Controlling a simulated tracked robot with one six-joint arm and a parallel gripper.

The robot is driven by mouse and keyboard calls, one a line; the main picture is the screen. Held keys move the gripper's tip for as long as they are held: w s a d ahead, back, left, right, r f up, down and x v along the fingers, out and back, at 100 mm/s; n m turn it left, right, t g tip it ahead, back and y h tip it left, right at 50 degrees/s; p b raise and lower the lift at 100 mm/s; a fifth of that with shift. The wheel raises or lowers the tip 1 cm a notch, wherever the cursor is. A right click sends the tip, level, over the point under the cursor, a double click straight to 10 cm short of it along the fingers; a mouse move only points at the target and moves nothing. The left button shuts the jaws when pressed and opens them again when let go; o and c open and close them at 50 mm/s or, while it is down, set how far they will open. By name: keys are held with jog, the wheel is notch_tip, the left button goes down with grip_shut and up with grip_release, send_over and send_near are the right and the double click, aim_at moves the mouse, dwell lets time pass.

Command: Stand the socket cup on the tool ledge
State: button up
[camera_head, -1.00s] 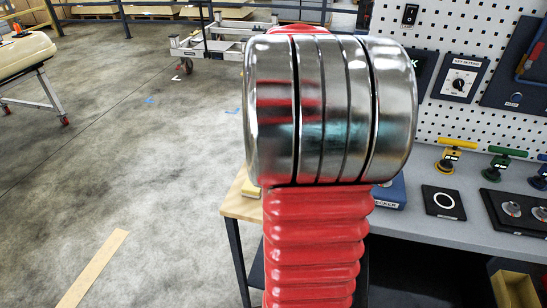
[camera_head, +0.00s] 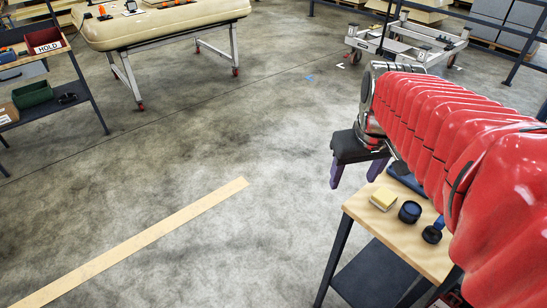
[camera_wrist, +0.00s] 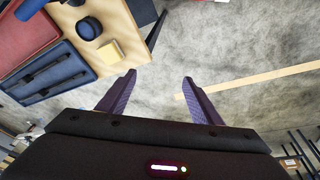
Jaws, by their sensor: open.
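A small dark round cup (camera_head: 409,212), which looks like the socket cup, stands on the wood-topped table at the lower right. It also shows in the wrist view (camera_wrist: 88,28), at the upper left beside a yellow block. My gripper (camera_head: 356,174) has its two purple fingers apart and nothing between them. It hangs beyond the table's far left corner, to the left of the cup. In the wrist view the fingers (camera_wrist: 158,79) point over bare floor. I cannot make out the tool ledge for sure in either current view.
The yellow block (camera_head: 384,199) and a dark piece with a blue handle (camera_head: 433,233) flank the cup. A blue case (camera_wrist: 50,72) and a red case (camera_wrist: 22,28) share the table (camera_head: 349,212). A rack with bins (camera_head: 72,98) stands left; open floor lies between.

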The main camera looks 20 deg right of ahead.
jog(key=s+a+n+t+y, duration=0.1)
jog(key=s+a, duration=0.4)
jog(key=a, duration=0.9)
jog(key=shift+s+a+f+t, duration=0.25)
jog(key=shift+a+t, duration=0.15)
jog(key=shift+t, duration=0.5)
jog(key=c, duration=0.3)
